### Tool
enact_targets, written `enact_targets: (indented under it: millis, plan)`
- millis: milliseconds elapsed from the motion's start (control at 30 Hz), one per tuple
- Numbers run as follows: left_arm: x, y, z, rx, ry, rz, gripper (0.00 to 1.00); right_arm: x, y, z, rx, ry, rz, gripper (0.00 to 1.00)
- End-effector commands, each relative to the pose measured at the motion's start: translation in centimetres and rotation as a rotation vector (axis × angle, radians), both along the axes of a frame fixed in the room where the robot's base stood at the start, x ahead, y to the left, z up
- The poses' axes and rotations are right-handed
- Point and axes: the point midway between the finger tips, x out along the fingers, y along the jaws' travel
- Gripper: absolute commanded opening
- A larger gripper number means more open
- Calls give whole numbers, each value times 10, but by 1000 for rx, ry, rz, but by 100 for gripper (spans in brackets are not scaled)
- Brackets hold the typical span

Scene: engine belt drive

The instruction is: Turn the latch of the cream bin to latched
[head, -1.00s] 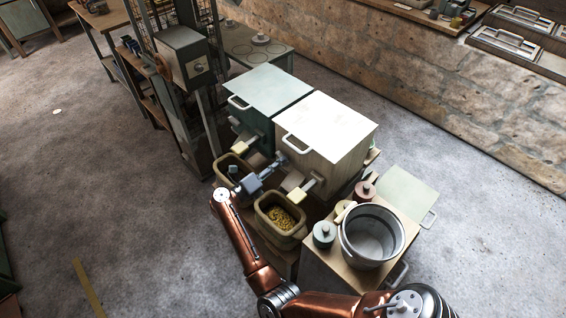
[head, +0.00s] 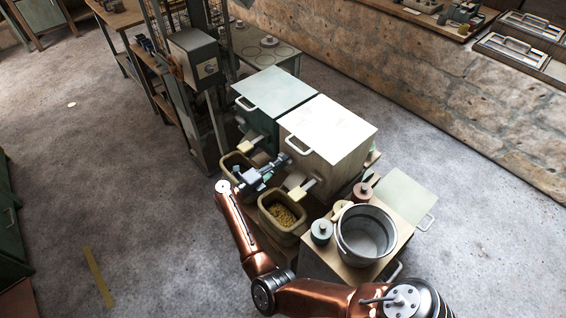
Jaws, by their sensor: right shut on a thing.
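The cream bin (head: 321,138) stands beside a teal bin, with a white handle (head: 298,143) at its upper front. A short lever with a pale yellow end (head: 303,189) sticks out low on its front. My right gripper (head: 275,166) reaches in from the left, in front of the cream bin's left front edge. It is shut on a small part there, which appears to be the bin's latch; the fingers mostly hide it, so its angle cannot be read. My left gripper is not in view.
The teal bin (head: 272,94) stands at the left with its own yellow-ended lever (head: 249,145). Below the bins are an olive tub (head: 284,232) with yellow pieces and another tub (head: 235,160). A metal pot (head: 366,260) and lidded jars stand on a low cabinet near my right arm.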

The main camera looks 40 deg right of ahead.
Motion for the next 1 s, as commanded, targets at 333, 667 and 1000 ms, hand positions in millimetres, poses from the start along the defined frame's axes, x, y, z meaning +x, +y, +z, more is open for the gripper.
enact_targets:
  millis: [333,667,1000]
  plan:
    - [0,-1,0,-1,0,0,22,2,2,0,1,0,5,16]
    - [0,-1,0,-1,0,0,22,0,0,0,0,0,1,30]
    - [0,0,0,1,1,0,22,-1,19,-1,2,1,2,30]
